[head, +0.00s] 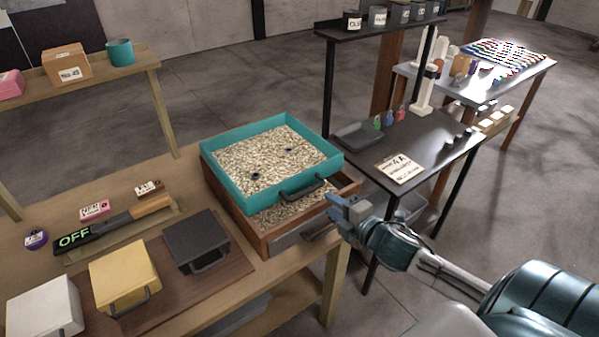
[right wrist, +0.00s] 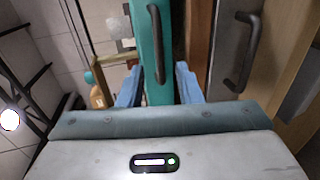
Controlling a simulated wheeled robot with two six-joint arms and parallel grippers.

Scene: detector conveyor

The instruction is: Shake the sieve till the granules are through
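The sieve is a teal tray (head: 222,183) full of pale granules (head: 275,160), with two small dark items on top. It rests on a wooden box (head: 262,240), which also shows granules at its front. The sieve has a dark handle (head: 302,190) on its front wall. My right gripper (head: 338,207) is open and empty, just off the sieve's front right corner. In the right wrist view, its blue fingers (right wrist: 158,72) stand on either side of the teal wall, with the dark handle (right wrist: 155,40) beyond the fingertips; I cannot tell contact. My left gripper is out of view.
A black box (head: 196,240), yellow box (head: 125,277) and white box (head: 45,308) stand at the bench's front. A paddle (head: 90,234) reading OFF lies behind them. A dark table (head: 435,147) with a tray stands to the right, across a gap of floor.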

